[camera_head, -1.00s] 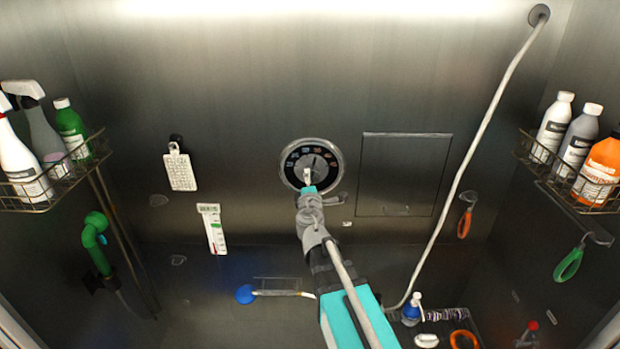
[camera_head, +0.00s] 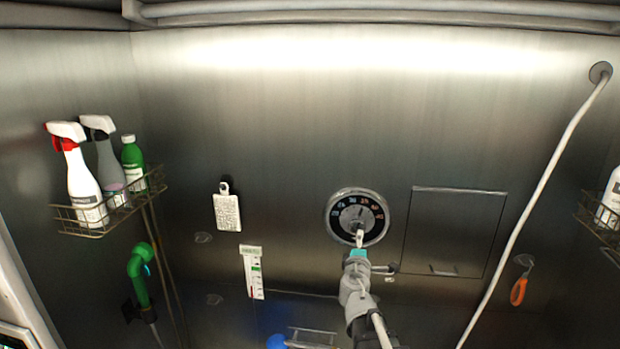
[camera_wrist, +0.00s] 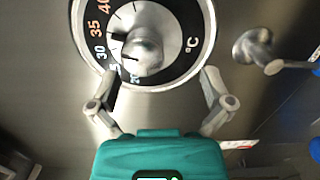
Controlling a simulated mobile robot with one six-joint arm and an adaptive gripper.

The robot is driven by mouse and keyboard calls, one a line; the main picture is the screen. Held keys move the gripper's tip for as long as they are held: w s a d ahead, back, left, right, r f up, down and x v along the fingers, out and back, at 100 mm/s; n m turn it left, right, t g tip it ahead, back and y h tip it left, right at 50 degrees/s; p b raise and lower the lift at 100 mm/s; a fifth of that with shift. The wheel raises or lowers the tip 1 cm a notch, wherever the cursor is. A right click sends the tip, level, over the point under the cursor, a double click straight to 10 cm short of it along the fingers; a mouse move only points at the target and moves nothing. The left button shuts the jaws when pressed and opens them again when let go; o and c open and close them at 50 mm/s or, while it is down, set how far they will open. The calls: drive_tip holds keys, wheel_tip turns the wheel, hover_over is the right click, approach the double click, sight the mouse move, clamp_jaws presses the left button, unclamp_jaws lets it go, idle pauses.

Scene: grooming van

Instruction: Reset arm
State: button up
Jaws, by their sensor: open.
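My gripper (camera_wrist: 160,95) is open, with its two grey fingers spread below the knob in the wrist view. It also shows in the head view (camera_head: 360,238), in front of the lower part of the round temperature dial (camera_head: 357,216). The dial has a black face with numbers, a chrome rim and a central knob (camera_wrist: 142,52). In the wrist view the knob lies beyond the fingertips, and nothing is held between them. Whether a finger touches the dial rim cannot be told.
A small metal valve handle (camera_wrist: 254,47) sticks out right of the dial. A square wall panel (camera_head: 455,232) is farther right, beside a white hose (camera_head: 540,190).

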drive_tip(key=s+d+f+m+g+h+b, duration=0.1)
drive_tip(key=s+d+f+m+g+b, duration=0.25)
drive_tip(key=f, duration=0.45)
drive_tip(key=s+d+f+m+g+h+b, duration=0.1)
drive_tip(key=s+d+f+m+g+b, duration=0.15)
drive_tip(key=f+m+b, duration=0.35)
drive_tip(key=s+d+f+m+g+h+b, duration=0.1)
drive_tip(key=s+d+f+m+g+b, duration=0.15)
drive_tip(key=f, duration=0.65)
drive_tip(key=s+a+f+m+g+y+b, duration=0.2)
drive_tip(key=s+a+f+g+y+b, duration=0.1)
drive_tip(key=s+f, duration=0.3)
drive_tip(key=s+a+f+m+g+y+b, duration=0.2)
drive_tip(key=s+a+f+g+y+b, duration=0.2)
drive_tip(key=f, duration=0.7)
drive_tip(key=s+a+g+b, duration=0.1)
drive_tip(key=s+a+b, duration=0.1)
drive_tip(key=s, duration=0.1)
drive_tip(key=shift+s+f+g+y, duration=0.25)
drive_tip(key=shift+f+g+y, duration=0.05)
drive_tip(key=shift+g, duration=0.05)
